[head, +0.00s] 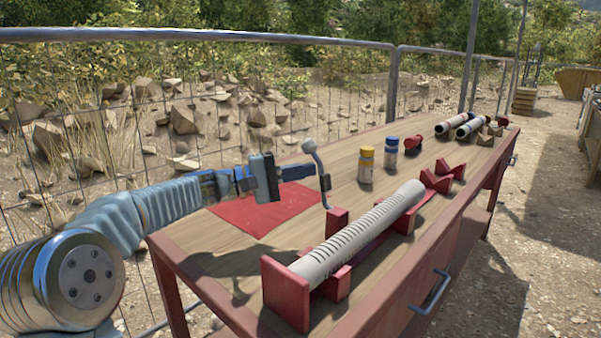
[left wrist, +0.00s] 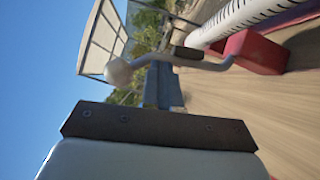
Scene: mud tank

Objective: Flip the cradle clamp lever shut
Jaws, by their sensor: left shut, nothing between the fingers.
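The clamp lever (head: 318,163) is a thin grey bent bar with a pale ball knob at its top. It stands up at the left side of the red cradle (head: 285,296), away from the tube. The cradle holds a pale slotted tube (head: 362,232) lying lengthwise. My left gripper (head: 299,172) is shut and empty, its fingertips close to the lever just below the knob. In the left wrist view the lever (left wrist: 205,65) crosses just beyond the blue fingertips (left wrist: 162,84). I cannot tell whether they touch. My right gripper is out of view.
A red mat (head: 262,210) lies on the wooden table (head: 225,262) under my left arm. A yellow-capped jar (head: 366,165) and a blue-capped jar (head: 391,153) stand behind the cradle. Red V-blocks (head: 437,181) and more tubes (head: 470,127) lie farther along. A wire fence (head: 200,36) runs behind.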

